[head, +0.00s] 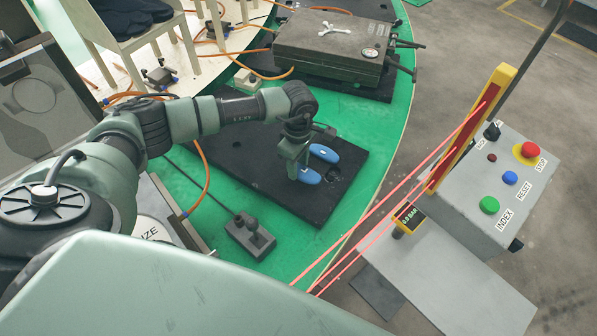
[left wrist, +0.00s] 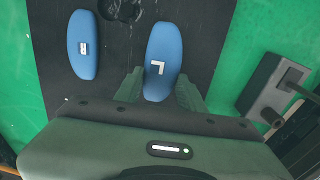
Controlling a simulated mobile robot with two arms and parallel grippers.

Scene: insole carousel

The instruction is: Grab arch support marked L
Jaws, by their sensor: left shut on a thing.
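Two blue arch supports lie on a black mat (head: 258,187) on the green carousel. The one marked L (left wrist: 163,55) is in the middle of the left wrist view, and its near end is between the fingers of my left gripper (left wrist: 160,92). In the head view this L support (head: 309,177) shows just below the gripper. My left gripper is shut on it, and the support still appears to be at the mat. The other arch support (left wrist: 84,45), with a different white mark, lies to its left in the wrist view; in the head view it (head: 324,153) is beyond the gripper. My right gripper is not visible.
A grey clamp-like device (head: 250,236) stands beside the mat. A dark case (head: 334,45) sits farther back. Red light beams cross at the carousel's right edge, by a yellow post (head: 470,125) and a button console (head: 500,180). Orange cables lie on the left.

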